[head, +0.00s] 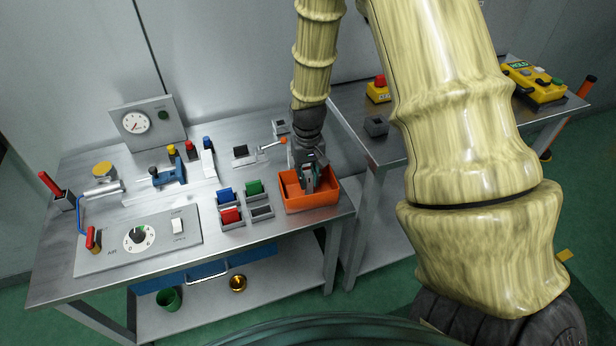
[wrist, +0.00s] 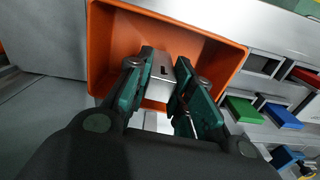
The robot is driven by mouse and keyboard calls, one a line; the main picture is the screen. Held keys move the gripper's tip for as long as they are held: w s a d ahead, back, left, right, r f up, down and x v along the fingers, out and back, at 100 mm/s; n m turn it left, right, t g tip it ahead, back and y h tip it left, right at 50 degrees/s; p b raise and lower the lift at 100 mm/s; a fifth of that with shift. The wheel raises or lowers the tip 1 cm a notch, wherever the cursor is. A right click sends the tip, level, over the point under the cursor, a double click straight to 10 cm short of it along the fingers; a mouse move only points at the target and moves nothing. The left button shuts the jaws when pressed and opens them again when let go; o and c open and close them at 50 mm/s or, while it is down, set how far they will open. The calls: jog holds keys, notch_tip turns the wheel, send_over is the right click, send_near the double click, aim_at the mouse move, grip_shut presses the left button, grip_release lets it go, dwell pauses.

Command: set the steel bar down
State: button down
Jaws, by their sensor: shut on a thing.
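My gripper (head: 309,178) points down into the orange bin (head: 325,204) at the right end of the workbench. In the wrist view my gripper's green fingers (wrist: 166,82) are shut on the steel bar (wrist: 163,70), a light grey block with a small dark slot. The bar is within the outline of the orange bin (wrist: 118,22). Whether it touches the bin floor, I cannot tell. In the head view the bar is mostly hidden by the fingers.
Left of the bin are small trays holding a blue block (head: 226,195), a green block (head: 254,187) and a red block (head: 230,216). A second table with a grey box (head: 376,126) is to the right.

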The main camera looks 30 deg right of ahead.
jog(key=shift+f, duration=0.4)
jog(key=c, duration=1.3)
grip_release()
jog(key=shift+f, duration=0.15)
jog(key=shift+o, duration=0.2)
notch_tip(320, 180, up, 12)
jog(key=b, duration=0.1)
